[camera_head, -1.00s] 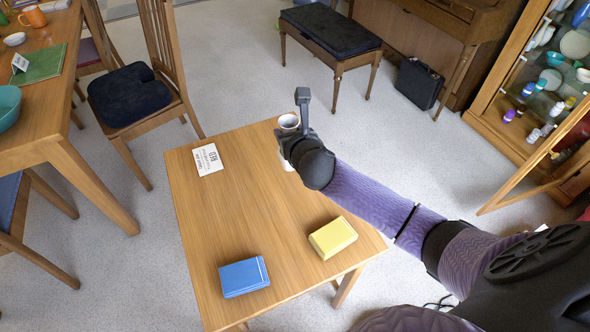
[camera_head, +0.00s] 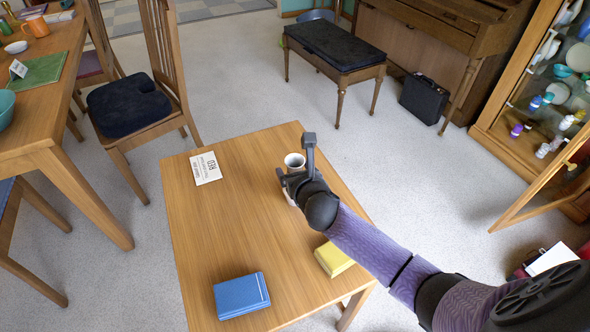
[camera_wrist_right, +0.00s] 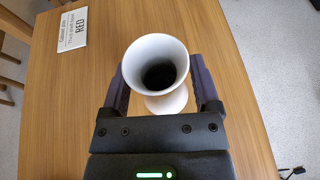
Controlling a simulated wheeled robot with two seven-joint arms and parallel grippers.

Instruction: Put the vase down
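The white vase (camera_head: 294,161) is upright above the right half of the small wooden table (camera_head: 225,225). My right gripper (camera_head: 288,178) is around it, and the arm comes in from the right. In the right wrist view the vase (camera_wrist_right: 157,68) has a flared rim, a dark hollow and a narrower waist. My left gripper is not in view.
A white card reading RED (camera_head: 206,168) lies at the table's far left. A blue box (camera_head: 241,296) and a yellow box (camera_head: 334,259) lie near the front. A chair (camera_head: 130,105), a piano bench (camera_head: 335,45) and an open cabinet door (camera_head: 540,190) stand around. The table's middle is clear.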

